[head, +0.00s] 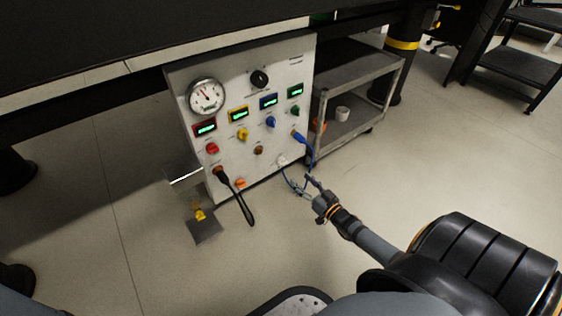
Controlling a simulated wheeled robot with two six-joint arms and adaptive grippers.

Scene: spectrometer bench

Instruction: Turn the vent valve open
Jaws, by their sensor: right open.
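A pale control panel (242,165) stands under the dark bench. It carries a round gauge (206,97), a black knob (260,78), and red (212,148), yellow (243,134), blue (270,122) and green (295,111) knobs below lit displays. A blue handle or plug (299,137) sits at the panel's right side. A black lever or cable (236,195) hangs from the lower left. The labels are too small to tell which part is the vent valve. My right gripper (301,186) is open near the panel's lower right corner; contact cannot be judged. My left gripper is out of view.
A grey cart (362,82) holding a white cup (342,114) stands right of the panel. A small metal stand with a yellow part (200,215) is at the panel's lower left. The dark bench top (150,30) overhangs the panel. The floor right of my right arm is clear.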

